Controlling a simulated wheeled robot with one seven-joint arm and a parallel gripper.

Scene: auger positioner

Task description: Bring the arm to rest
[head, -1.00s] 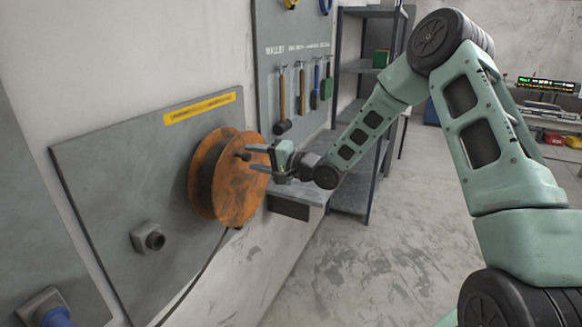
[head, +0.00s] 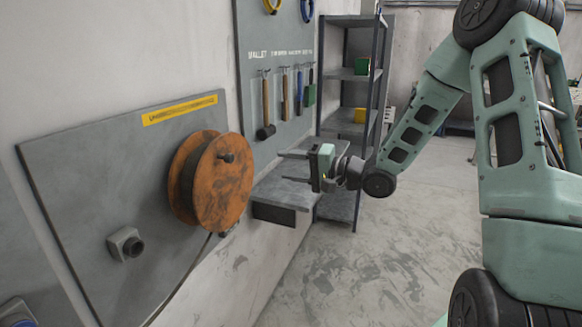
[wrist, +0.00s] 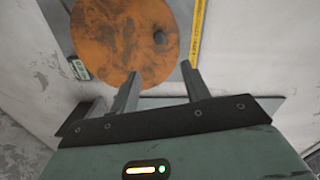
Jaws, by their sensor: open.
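My gripper (head: 293,168) is open and empty in the head view, held in the air to the right of an orange spool (head: 222,180). Its fingers point left toward the spool, with a clear gap between them and it. My arm reaches in from the right, bent at the elbow. In the wrist view the two fingers (wrist: 163,92) stand apart with nothing between them. The spool (wrist: 125,50) with its dark knob (wrist: 159,38) lies beyond the fingertips there.
The spool is mounted on a grey wall panel (head: 75,180) with a yellow strip (head: 180,109) and a socket (head: 125,243). A grey ledge (head: 285,190) sits behind my gripper, below hanging hammers (head: 266,105). A shelf rack (head: 350,75) stands behind. The floor at lower centre is clear.

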